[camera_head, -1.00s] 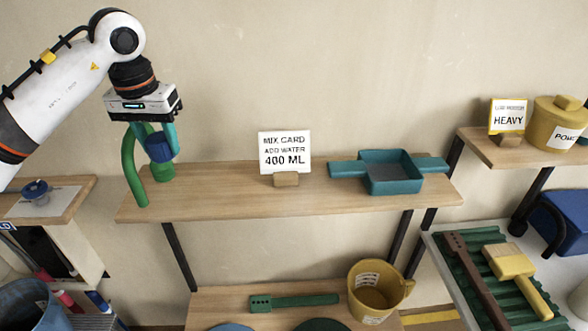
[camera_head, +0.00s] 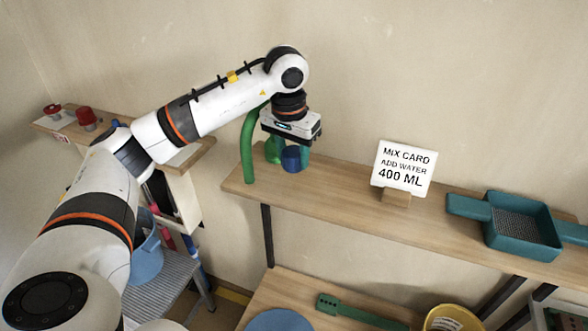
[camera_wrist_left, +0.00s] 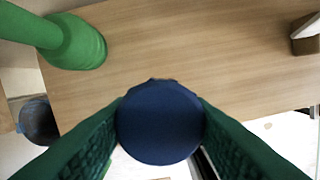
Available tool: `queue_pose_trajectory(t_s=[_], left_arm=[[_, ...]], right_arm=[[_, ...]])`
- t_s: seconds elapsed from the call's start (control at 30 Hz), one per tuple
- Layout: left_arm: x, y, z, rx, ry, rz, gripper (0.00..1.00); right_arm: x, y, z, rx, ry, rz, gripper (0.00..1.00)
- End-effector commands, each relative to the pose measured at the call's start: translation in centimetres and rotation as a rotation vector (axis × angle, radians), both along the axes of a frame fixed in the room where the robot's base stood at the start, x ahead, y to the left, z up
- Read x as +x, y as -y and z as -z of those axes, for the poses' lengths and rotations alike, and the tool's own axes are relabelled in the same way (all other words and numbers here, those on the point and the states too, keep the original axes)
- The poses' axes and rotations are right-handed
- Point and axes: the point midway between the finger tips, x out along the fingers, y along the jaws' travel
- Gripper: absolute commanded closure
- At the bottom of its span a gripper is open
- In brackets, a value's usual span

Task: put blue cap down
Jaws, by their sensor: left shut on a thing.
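My left gripper (camera_head: 293,152) is shut on the blue cap (camera_head: 293,160). It holds the cap by the left end of the wooden shelf (camera_head: 330,191), just right of a green arched pipe (camera_head: 248,148). In the left wrist view the dark blue cap (camera_wrist_left: 160,122) sits between the two green fingers and overlaps the shelf's front edge. I cannot tell whether the cap touches the shelf. One green pipe foot (camera_wrist_left: 76,42) stands on the board at the upper left of that view. My right gripper is not in view.
A mix card (camera_head: 404,166) stands in a wooden block farther right on the shelf, with a teal sieve tray (camera_head: 522,228) beyond it. The board between pipe and card is clear. Red-topped items (camera_head: 86,116) stand on a small left shelf. A blue bucket (camera_head: 146,262) is below.

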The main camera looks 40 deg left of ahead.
Motion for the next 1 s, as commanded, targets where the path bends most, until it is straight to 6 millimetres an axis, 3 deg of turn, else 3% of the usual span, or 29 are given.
queue_pose_trajectory(t_s=[0.1,0.43,0.83,0.87,1.0], left_arm=[[0.0,0.0,1.3,0.001,-0.001,0.000,0.83],[-0.1,-0.1,5.0,0.002,-0.002,-0.001,0.83],[0.0,0.0,5.9,0.000,0.002,0.000,0.83],[0.0,0.0,5.9,0.000,0.002,0.000,0.54],[0.0,0.0,5.8,0.000,0.001,0.000,0.34]], right_arm=[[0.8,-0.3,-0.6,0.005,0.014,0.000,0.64],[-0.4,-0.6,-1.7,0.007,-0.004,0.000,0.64],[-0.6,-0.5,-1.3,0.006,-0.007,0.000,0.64],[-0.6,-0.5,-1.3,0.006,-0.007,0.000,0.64],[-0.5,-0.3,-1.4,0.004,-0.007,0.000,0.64]])
